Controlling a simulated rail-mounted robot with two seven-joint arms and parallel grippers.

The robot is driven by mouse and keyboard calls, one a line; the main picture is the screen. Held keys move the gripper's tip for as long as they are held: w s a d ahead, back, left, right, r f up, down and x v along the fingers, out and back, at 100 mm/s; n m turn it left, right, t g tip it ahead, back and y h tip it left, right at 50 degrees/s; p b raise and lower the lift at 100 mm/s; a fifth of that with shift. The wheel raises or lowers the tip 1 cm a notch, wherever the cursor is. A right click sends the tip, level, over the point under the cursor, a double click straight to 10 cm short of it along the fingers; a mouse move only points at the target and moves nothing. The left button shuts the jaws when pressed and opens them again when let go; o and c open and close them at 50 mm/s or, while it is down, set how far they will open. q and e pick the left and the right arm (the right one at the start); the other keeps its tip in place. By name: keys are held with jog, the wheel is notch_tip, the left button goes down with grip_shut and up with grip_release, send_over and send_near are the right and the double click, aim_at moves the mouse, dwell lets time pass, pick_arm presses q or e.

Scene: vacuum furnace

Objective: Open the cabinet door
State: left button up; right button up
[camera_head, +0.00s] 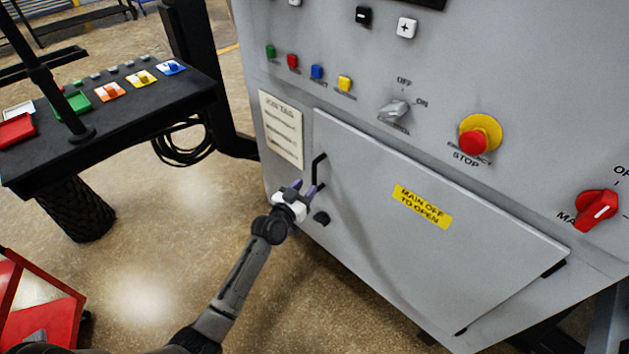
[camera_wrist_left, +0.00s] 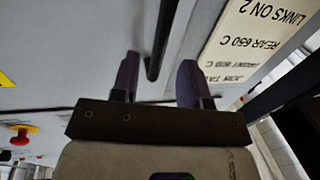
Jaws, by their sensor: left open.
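The grey cabinet door (camera_head: 420,225) sits flush in the lower front of the cabinet and looks shut. Its black bar handle (camera_head: 318,170) is near the door's left edge, with a dark round knob (camera_head: 321,218) below it. My left gripper (camera_head: 302,188) is open at the lower part of the handle. In the left wrist view the handle (camera_wrist_left: 161,45) runs between the lines of the two purple fingers (camera_wrist_left: 157,78), beyond or level with their tips; I cannot tell whether they touch it. My right gripper is not in view.
A job tag (camera_head: 282,130) hangs left of the door. Above are coloured buttons, a grey switch, a red stop button (camera_head: 479,136) and a red main switch (camera_head: 597,208). A black console (camera_head: 110,125) stands left, a red object (camera_head: 40,305) lower left. Floor between is clear.

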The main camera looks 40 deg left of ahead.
aim_at(313, 179)
pick_arm(q)
jog(key=shift+w+a+b, duration=0.2)
jog(key=shift+w+b, duration=0.15)
jog(key=shift+w, duration=1)
jog(key=shift+w+a+b, duration=0.2)
jog(key=shift+w+b, duration=0.15)
jog(key=shift+w, duration=1)
grip_shut()
